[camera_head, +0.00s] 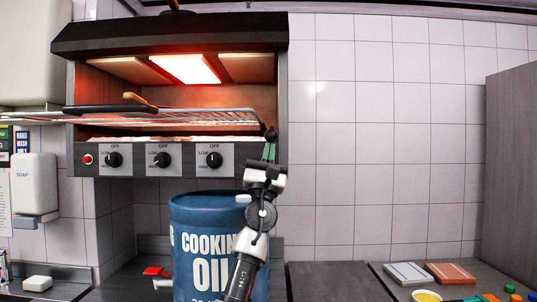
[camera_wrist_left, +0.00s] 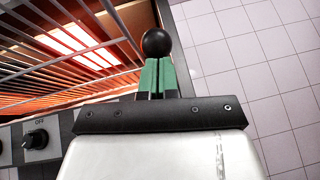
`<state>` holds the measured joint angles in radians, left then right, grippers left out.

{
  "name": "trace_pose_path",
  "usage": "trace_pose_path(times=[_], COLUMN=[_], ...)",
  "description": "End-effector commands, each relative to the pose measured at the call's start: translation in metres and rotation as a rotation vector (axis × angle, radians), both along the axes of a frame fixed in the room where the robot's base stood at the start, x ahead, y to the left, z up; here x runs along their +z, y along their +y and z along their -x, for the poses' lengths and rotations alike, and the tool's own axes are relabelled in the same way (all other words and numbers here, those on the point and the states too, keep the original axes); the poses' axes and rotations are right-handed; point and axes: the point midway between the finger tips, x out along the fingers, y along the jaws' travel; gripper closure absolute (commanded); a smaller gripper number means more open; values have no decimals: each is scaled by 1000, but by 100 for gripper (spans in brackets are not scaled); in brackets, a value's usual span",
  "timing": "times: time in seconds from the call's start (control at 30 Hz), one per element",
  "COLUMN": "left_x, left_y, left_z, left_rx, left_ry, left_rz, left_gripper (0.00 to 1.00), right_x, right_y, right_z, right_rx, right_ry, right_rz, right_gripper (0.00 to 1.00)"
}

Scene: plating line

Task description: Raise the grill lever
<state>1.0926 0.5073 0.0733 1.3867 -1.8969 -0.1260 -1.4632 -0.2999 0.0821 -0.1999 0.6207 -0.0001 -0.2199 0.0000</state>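The grill (camera_head: 170,38) hangs on the wall with a glowing heater. The grill lever's black ball knob (camera_head: 270,133) is at the right end of the wire rack (camera_head: 200,118); the knob also shows in the left wrist view (camera_wrist_left: 156,43). My left gripper (camera_head: 269,152) points up from below, its green fingers (camera_wrist_left: 156,77) together with only a thin dark gap between them. The knob is at the fingertips, apparently touching them and not between them. The lever's shaft is hidden. My right gripper is out of view.
A blue cooking oil drum (camera_head: 205,222) stands below the grill, close beside my left arm. Grill knobs (camera_head: 161,159) line the front panel. A black-handled utensil (camera_head: 105,111) lies on the rack. A grey panel (camera_head: 512,170) stands at right; the wall area between is free.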

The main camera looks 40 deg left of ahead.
Motion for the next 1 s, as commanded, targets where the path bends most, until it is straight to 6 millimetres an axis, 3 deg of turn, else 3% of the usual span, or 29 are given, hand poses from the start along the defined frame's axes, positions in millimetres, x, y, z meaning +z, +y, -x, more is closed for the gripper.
trace_pose_path(times=[0.1,0.4,0.6,1.0], left_x=[29,75,84,80], left_y=[1,-1,-2,-1], left_z=[1,4,4,3], left_rx=[2,2,2,2], left_ry=[-2,-5,-5,-3], left_rz=[-1,-1,-1,-1], left_gripper=[100,100,100,100], right_x=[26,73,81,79], right_y=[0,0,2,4], right_z=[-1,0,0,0], right_rx=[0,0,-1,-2], right_ry=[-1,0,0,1], right_rz=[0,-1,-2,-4], right_gripper=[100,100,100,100])
